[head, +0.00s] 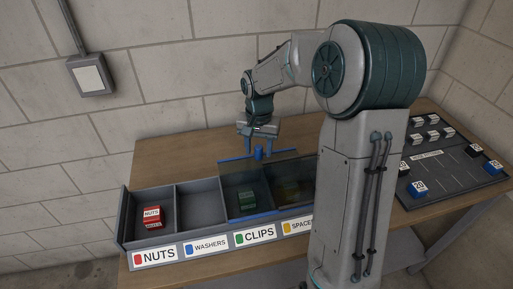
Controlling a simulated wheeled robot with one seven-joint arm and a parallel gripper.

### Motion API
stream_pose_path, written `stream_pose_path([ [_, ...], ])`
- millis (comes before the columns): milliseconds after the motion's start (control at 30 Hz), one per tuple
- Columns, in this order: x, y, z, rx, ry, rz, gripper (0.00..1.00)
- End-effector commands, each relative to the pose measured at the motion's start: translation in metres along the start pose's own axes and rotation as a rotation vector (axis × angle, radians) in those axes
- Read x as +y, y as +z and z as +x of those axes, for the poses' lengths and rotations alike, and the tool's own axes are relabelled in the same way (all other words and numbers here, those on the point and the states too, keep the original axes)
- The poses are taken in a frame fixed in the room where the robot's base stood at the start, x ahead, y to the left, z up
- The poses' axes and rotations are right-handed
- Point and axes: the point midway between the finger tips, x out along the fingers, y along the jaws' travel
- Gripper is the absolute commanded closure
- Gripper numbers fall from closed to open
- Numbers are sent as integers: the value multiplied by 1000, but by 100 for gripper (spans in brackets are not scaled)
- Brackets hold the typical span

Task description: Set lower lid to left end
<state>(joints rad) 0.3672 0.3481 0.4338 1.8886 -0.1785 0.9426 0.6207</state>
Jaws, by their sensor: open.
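A tray with a row of compartments (124,225) stands on the bench. A see-through lid with blue edges (236,218) lies over the CLIPS compartment, third from the left. The leftmost, NUTS, and the WASHERS compartment (200,203) are uncovered.
Red boxes (152,216) sit in the NUTS compartment and a green box (247,201) under the lid. A dark board with white and blue blocks (455,160) lies at right. The wooden bench (165,160) is clear behind the tray's left half.

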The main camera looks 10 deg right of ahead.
Motion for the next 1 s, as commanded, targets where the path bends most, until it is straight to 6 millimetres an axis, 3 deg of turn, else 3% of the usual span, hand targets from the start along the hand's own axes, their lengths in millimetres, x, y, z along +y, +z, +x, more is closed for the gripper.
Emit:
stream_pose_path([
  [367,0,0,5,1,0,0,58],
  [500,0,0,5,1,0,0,97],
  [533,0,0,5,1,0,0,100],
  [800,-8,4,6,1,0,-2,100],
  [1000,-39,20,8,0,0,-8,100],
])
